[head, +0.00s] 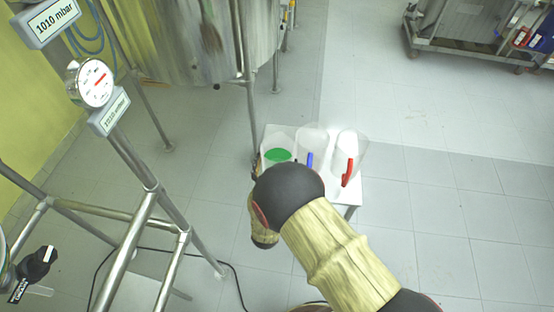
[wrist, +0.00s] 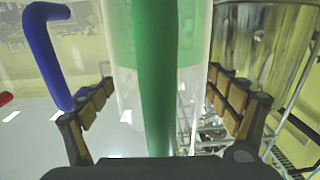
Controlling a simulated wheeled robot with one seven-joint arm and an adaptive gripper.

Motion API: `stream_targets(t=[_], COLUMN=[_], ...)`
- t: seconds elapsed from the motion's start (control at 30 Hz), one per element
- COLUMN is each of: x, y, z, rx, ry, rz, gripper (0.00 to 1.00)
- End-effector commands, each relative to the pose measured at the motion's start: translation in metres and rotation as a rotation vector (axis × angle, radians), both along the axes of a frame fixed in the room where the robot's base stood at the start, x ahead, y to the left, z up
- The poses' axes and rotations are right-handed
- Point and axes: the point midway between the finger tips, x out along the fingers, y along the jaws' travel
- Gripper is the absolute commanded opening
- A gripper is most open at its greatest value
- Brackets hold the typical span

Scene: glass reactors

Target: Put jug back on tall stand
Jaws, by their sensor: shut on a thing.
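A clear jug with a green handle (wrist: 153,85) fills the middle of the wrist view, between the fingers of my gripper (wrist: 160,95), which is shut on it. In the head view this jug (head: 278,143), with green showing in it, is at the left of the white stand (head: 352,190). I cannot tell whether its base touches the stand. In the head view my arm hides most of the gripper and part of the stand.
A blue-handled jug (head: 312,143) and a red-handled jug (head: 350,150) are close on the right. A steel vessel (head: 210,40) on legs stands behind left. A pipe frame with a gauge (head: 92,84) is at left. Open floor (head: 450,200) lies right.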

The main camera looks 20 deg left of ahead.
Motion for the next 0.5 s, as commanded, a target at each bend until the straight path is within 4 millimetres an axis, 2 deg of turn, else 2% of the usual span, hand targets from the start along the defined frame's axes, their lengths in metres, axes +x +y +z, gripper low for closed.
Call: stream_targets(t=[0.2, 0.23, 0.4, 0.5], x=[0.0010, 0.0000, 0.0000, 0.0000], y=[0.0013, -0.0001, -0.0001, -0.0001], z=[0.0006, -0.0019, -0.0014, -0.0014], rx=[0.005, 0.000, 0.000, 0.000], ry=[-0.006, 0.000, 0.000, 0.000], rz=[0.000, 0.000, 0.000, 0.000], gripper=[0.28, 0.91, 1.00, 1.00])
